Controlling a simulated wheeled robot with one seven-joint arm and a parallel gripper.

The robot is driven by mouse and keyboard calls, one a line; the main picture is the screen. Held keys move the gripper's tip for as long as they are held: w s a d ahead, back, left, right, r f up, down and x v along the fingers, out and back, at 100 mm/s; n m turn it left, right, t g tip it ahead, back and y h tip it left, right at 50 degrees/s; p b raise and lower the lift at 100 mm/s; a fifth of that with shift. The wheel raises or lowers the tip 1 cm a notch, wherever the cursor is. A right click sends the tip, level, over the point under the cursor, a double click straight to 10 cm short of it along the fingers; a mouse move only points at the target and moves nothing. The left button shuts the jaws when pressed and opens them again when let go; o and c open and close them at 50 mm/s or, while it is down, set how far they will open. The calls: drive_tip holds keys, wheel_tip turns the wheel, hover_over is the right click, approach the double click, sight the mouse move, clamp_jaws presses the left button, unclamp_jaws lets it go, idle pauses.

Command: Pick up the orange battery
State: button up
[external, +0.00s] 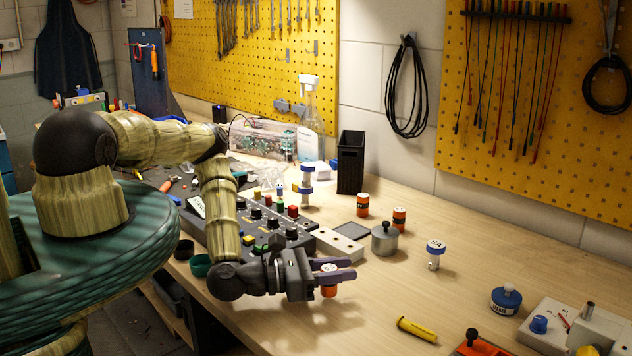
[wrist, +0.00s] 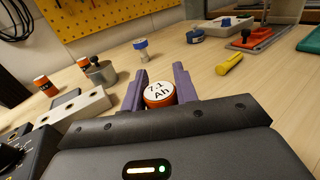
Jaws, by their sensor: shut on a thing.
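An orange battery (wrist: 159,96) with a white top marked "7.1 Ah" sits between the two purple fingers of my gripper (wrist: 158,88) in the wrist view. My gripper is shut on it. In the external view my gripper (external: 337,274) reaches right over the bench, and the orange battery (external: 328,290) shows below its fingers. I cannot tell for sure whether the battery's base touches the bench. Two other orange batteries stand farther back, one (external: 362,205) by the black bin and one (external: 399,218) to its right.
A grey lidded pot (external: 385,240), a pale block with holes (external: 335,243) and a blue-topped white piece (external: 435,254) stand behind my gripper. A yellow cylinder (external: 417,329) lies to the right. A control panel (external: 255,225) is at the left.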

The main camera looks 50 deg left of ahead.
wheel_tip(320, 180, up, 9)
drive_tip(key=shift+f+b, duration=0.2)
drive_tip(key=shift+b, duration=0.2)
drive_tip(key=w+a+f+n+t+y, duration=0.1)
drive_tip(key=w+a+n+y, duration=0.2)
drive_tip(key=a, duration=0.4)
drive_tip(key=w+a+f+n+t+y+b, duration=0.1)
drive_tip(key=w+a+f+n+y, duration=0.1)
drive_tip(key=a+y, duration=0.4)
drive_tip(key=shift+w+a+f+n+t+y, duration=0.3)
drive_tip(key=shift+w+a+n, duration=0.35)
drive_tip(key=shift+w, duration=0.55)
drive_tip(key=shift+d+r, duration=0.1)
drive_tip(key=shift+d, duration=0.1)
idle(0.9)
